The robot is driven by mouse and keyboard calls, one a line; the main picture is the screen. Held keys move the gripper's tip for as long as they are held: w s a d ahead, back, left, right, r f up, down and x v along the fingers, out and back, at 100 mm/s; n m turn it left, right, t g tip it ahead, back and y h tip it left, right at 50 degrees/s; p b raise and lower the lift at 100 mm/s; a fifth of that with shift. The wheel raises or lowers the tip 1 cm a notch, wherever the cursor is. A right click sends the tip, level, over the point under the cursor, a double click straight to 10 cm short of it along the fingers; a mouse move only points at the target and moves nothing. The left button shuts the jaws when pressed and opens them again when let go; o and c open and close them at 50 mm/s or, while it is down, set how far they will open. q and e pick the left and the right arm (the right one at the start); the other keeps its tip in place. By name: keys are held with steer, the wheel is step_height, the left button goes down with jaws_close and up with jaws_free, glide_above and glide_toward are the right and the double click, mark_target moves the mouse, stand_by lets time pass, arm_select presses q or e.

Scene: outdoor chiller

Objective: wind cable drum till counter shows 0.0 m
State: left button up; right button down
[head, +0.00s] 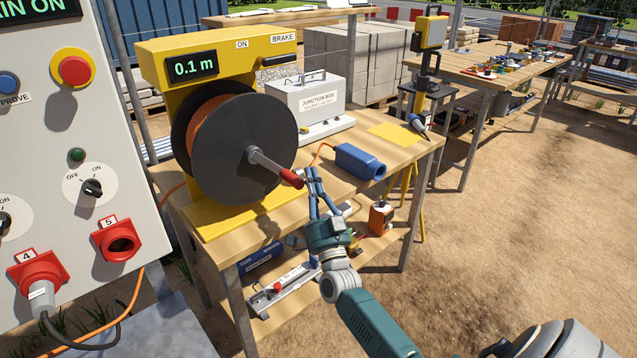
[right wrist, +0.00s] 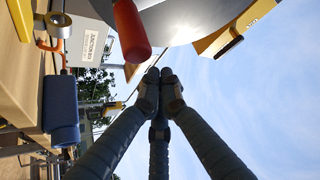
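The cable drum (head: 222,150) is a dark disc with orange cable behind it, mounted on a yellow stand (head: 178,110). The counter (head: 193,68) reads 0.1 m. A crank arm (head: 265,160) on the drum ends in a red handle (head: 291,178). The brake lever (head: 280,60) sits on top under a BRAKE label. My right gripper (head: 314,178) is beside the red handle. In the right wrist view its fingertips (right wrist: 162,82) meet with nothing between them, and the red handle (right wrist: 132,32) is just beyond them. My left gripper is out of view.
A blue connector (head: 355,160) and a junction box (head: 308,102) stand on the wooden bench right of the drum. A grey panel (head: 105,130) with red sockets and switches stands at left. Bare ground (head: 520,220) is open at right.

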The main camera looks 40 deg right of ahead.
steer(key=shift+s+a+f, duration=0.1)
steer(key=shift+a+f, duration=0.35)
steer(key=shift+f, duration=0.05)
steer(key=shift+a+f+m+g+h, duration=0.2)
steer(key=shift+m+g+h, duration=0.15)
steer(key=shift+m, duration=0.25)
steer(key=shift+a+f+p, duration=0.1)
steer(key=shift+p, duration=0.25)
